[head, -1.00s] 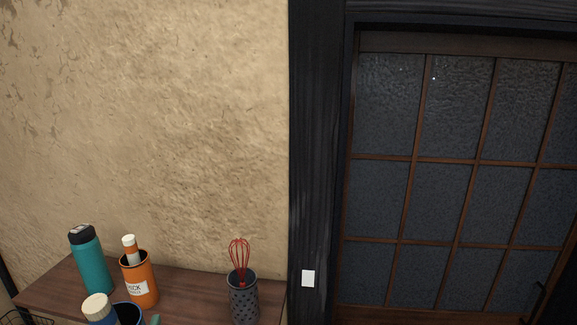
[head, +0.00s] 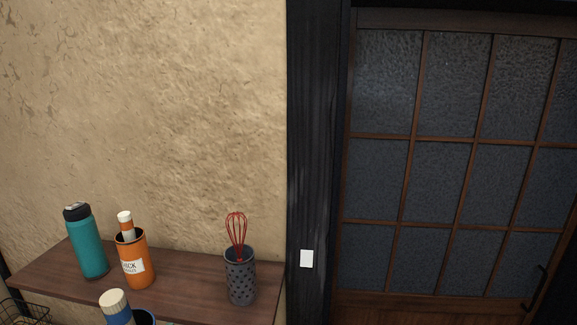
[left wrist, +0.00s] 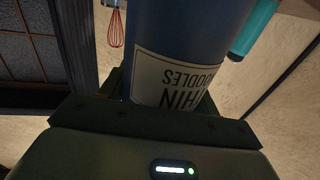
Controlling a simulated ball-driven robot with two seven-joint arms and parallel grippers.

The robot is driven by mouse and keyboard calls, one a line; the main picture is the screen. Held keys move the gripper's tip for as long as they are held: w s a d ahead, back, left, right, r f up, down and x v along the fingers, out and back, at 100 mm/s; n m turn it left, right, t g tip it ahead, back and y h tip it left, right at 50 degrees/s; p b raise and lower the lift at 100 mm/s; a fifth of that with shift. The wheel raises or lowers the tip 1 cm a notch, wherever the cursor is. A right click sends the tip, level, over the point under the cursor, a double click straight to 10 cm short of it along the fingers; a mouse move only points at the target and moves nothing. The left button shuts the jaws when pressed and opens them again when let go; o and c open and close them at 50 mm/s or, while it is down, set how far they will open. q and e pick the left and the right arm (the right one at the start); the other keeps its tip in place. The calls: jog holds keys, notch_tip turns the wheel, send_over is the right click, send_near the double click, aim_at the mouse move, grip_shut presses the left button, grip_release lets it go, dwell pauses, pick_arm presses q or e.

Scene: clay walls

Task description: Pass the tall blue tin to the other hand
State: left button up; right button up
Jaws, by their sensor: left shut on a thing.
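The tall blue tin (left wrist: 190,30) fills the upper middle of the left wrist view, with a white label whose black words appear upside down. My left gripper (left wrist: 165,100) is shut on it, with dark jaws at either side of the label. My right gripper is not in view.
A brown wooden shelf (head: 190,280) runs along the clay wall. On it are a teal bottle (head: 87,245), an orange tin (head: 135,265) with a capped piece inside, and a grey perforated holder (head: 241,280) with a red whisk (head: 237,235). A wire basket (head: 22,310) is at lower left.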

pick_arm(q)
notch_tip(320, 180, down, 18)
jog(key=s+d+h+b, duration=0.1)
jog(key=b, duration=1.1)
jog(key=shift+s+d+f+m, duration=0.15)
jog(key=shift+d+f+m, duration=0.05)
jog(key=shift+d+m, duration=0.15)
jog(key=shift+r, duration=0.1)
